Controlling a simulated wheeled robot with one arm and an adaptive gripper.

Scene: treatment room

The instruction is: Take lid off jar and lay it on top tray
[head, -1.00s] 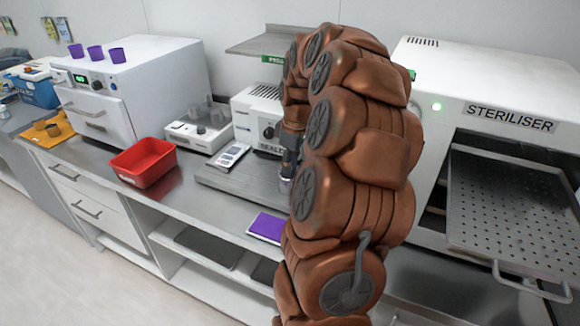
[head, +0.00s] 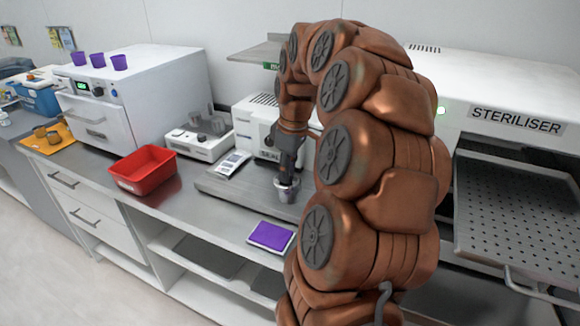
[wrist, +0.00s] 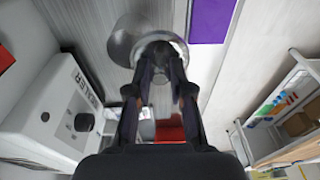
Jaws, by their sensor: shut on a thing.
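A small grey metal jar (head: 287,195) stands on the steel worktop in front of the sealer. My gripper (head: 287,176) points down over it, with its fingertips at the jar's top. In the wrist view my gripper (wrist: 160,62) is shut on a round metal piece with a bright rim, which looks like the jar's lid (wrist: 181,47). The fingers hide its middle, and I cannot tell whether the lid is apart from the jar. A perforated metal tray (head: 520,215) sticks out of the steriliser at the right.
A purple pad (head: 271,236) lies near the counter's front edge. A steel shelf (head: 255,52) is on the wall. My arm hides part of the steriliser (head: 510,95).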

